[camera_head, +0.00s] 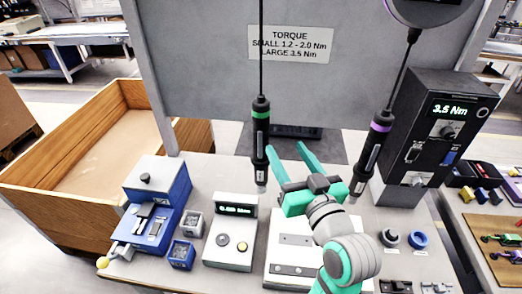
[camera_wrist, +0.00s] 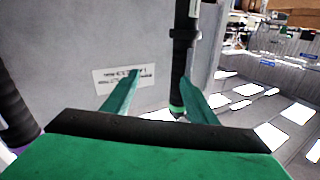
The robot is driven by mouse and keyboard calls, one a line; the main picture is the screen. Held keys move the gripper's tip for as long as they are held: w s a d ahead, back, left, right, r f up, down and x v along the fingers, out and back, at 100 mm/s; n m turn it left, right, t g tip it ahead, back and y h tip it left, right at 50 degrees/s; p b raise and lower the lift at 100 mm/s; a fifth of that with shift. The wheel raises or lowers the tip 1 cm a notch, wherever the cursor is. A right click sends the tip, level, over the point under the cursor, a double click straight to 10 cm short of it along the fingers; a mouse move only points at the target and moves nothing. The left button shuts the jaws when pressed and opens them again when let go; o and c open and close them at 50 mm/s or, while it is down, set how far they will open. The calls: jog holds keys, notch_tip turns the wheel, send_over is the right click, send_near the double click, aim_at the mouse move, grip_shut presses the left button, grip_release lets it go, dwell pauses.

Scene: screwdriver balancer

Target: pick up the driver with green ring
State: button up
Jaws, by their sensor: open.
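The driver with the green ring (camera_head: 260,130) hangs upright on a cord in front of the grey panel, left of my gripper. My gripper (camera_head: 285,146) is open and empty, its fingers pointing at the panel, with the left finger beside the driver's lower body. In the wrist view, which looks upside down, the green-ring driver (camera_wrist: 180,65) appears just inside the right finger of my gripper (camera_wrist: 163,79). I cannot tell whether they touch. The driver with the purple ring (camera_head: 376,140) hangs tilted to the right of my gripper; its dark body (camera_wrist: 12,110) shows at the wrist view's left edge.
A torque sign (camera_head: 290,43) is on the panel. A dark 3.5 Nm unit (camera_head: 436,130) stands at right. A grey display box (camera_head: 230,240), a blue device (camera_head: 155,205) and small bins (camera_head: 182,254) stand on the bench at left. A wooden crate (camera_head: 60,155) is beyond.

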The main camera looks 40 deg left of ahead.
aim_at(264, 129)
jog(key=s+r+n, duration=0.1)
jog(key=a+r+n+g, duration=0.1)
jog(key=r, duration=0.1)
jog(key=s+a+r+n+g+y, duration=0.1)
jog(key=shift+s+a+r, duration=0.15)
jog(key=shift+s+r, duration=0.15)
jog(key=shift+s, duration=0.05)
jog(key=x, duration=0.4)
jog(key=shift+a, duration=0.2)
jog(key=shift+f+x, duration=0.15)
jog(key=shift+x, duration=1.45)
jog(key=shift+f+x, duration=0.1)
jog(key=shift+x, duration=1.5)
jog(key=shift+c, duration=0.3)
grip_shut()
